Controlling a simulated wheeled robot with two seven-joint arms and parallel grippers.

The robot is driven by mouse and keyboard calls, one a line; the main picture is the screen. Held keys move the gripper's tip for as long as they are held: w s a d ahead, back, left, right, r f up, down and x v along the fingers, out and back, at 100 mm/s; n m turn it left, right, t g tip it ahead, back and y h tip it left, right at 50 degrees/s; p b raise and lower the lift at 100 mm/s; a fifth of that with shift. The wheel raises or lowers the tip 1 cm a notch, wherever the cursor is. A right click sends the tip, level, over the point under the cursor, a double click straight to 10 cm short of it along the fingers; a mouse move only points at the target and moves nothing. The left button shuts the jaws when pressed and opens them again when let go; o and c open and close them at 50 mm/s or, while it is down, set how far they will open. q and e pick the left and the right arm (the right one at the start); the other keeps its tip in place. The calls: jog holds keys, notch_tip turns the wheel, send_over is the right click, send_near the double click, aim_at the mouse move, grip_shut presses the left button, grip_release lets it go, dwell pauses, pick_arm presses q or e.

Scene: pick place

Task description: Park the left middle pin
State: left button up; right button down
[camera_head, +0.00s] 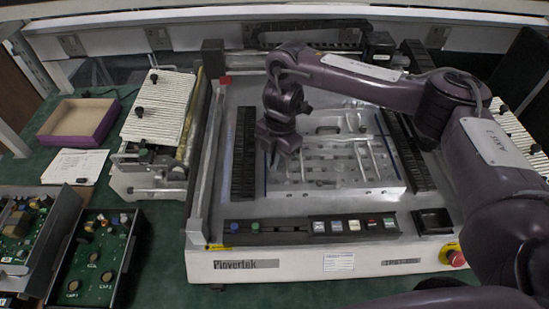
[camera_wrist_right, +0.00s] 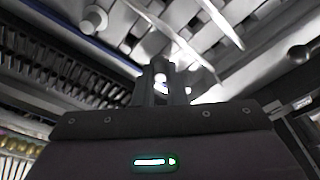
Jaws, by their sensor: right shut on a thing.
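My right gripper (camera_head: 272,160) points down over the left part of the silver fixture plate (camera_head: 350,183) inside the machine. In the right wrist view its two dark fingers (camera_wrist_right: 160,85) are closed together, with a small pale piece (camera_wrist_right: 161,84) showing between them. This may be the pin, but its shape is mostly hidden by the fingers. The plate carries several raised bars and small pegs; a round peg (camera_wrist_right: 96,18) shows at the upper left of the wrist view. I cannot single out the left middle pin in the head view. My left gripper is not in view.
Black slotted strips stand left (camera_head: 243,155) and right (camera_head: 405,150) of the plate. A button panel (camera_head: 310,228) runs along the machine's front, with a red stop button (camera_head: 456,258) at its right. A purple-sided box (camera_head: 80,122) and circuit boards (camera_head: 98,255) lie at the left.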

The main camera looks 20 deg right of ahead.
dwell(0.3)
jog(key=c, duration=1.4)
grip_release()
jog(key=c, duration=0.4)
jog(key=shift+o, duration=0.2)
notch_tip(320, 180, up, 7)
jog(key=p, duration=0.7)
jog(key=shift+r, duration=0.1)
